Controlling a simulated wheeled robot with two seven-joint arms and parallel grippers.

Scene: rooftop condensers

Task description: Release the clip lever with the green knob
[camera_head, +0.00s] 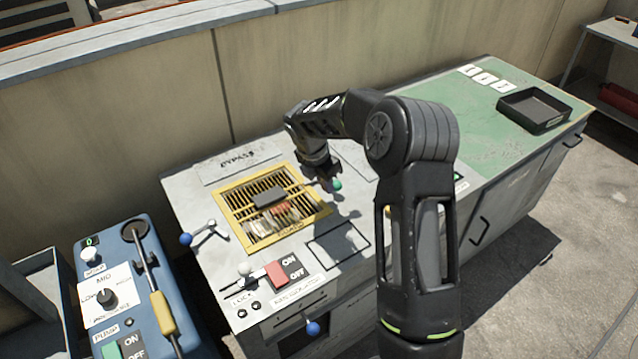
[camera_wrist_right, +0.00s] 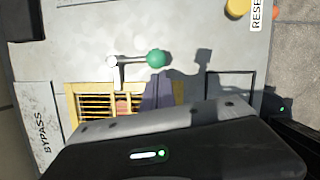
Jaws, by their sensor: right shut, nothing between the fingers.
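The clip lever with the green knob (camera_head: 337,185) is at the right edge of the yellow-framed grille (camera_head: 228,212). In the right wrist view the green knob (camera_wrist_right: 156,58) ends a short metal rod running left to a pale pivot (camera_wrist_right: 112,61). My right gripper (camera_wrist_right: 157,80) is shut and empty, its fingertips pointing at the knob and very close to it; I cannot tell whether they touch. In the head view my right arm reaches over the panel, and its wrist hides part of the area around the lever. My left gripper is not in view.
A lever with a blue knob (camera_head: 186,239) is left of the grille, and another blue knob (camera_head: 312,328) is on the cabinet front. A red rocker switch (camera_head: 277,272) is in front of the grille. A blue pump unit (camera_head: 150,238) stands left; a black tray (camera_head: 533,110) lies far right.

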